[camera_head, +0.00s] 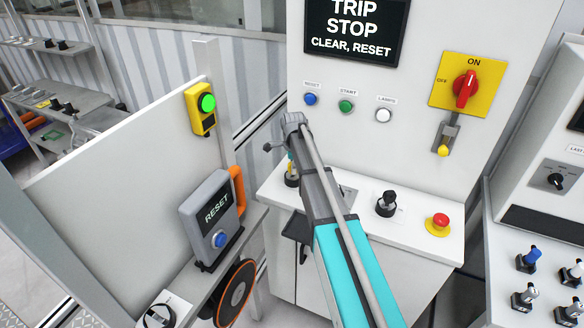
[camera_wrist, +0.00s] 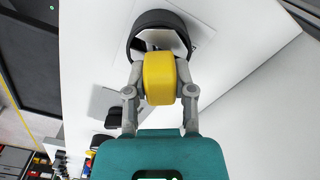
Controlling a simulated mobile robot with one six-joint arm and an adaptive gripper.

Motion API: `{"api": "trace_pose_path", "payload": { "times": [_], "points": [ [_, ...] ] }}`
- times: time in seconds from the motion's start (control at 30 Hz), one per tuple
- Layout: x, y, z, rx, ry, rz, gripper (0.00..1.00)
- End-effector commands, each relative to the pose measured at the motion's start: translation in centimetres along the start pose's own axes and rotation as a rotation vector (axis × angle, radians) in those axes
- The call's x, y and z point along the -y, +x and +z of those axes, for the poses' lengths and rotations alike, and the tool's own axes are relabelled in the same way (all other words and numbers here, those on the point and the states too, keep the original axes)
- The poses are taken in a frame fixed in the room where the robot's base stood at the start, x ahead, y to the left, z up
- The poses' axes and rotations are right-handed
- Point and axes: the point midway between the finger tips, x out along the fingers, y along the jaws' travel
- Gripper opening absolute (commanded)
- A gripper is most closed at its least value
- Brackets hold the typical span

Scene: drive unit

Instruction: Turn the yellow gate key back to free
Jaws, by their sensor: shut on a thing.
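In the wrist view the yellow gate key (camera_wrist: 160,80) stands between the two fingers of my gripper (camera_wrist: 160,70). The fingers are closed on its sides. Beyond the key is a round black collar (camera_wrist: 144,21) on a pale panel. In the head view my gripper (camera_head: 291,163) points down at the left end of the white console ledge, partly hidden by my arm. A little yellow of the key shows above its black base (camera_head: 292,181). The key's position marks cannot be read in either view.
A black screen (camera_head: 356,27) reads "TRIP STOP CLEAR, RESET". Blue (camera_head: 310,99), green (camera_head: 346,106) and white (camera_head: 383,115) buttons sit below it. A black knob switch (camera_head: 386,203) and a red stop button (camera_head: 438,224) stand on the ledge. A grey RESET box (camera_head: 209,215) is at left.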

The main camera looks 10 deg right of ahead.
Motion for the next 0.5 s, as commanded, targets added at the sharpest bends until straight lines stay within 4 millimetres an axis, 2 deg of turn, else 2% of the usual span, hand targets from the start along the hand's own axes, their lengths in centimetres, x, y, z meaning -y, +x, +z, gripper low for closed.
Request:
{"api": "trace_pose_path", "payload": {
  "times": [0.5],
  "points": [
    [-0.02,0.01,0.06,0.0,-0.343,0.0,0.0]
  ]
}}
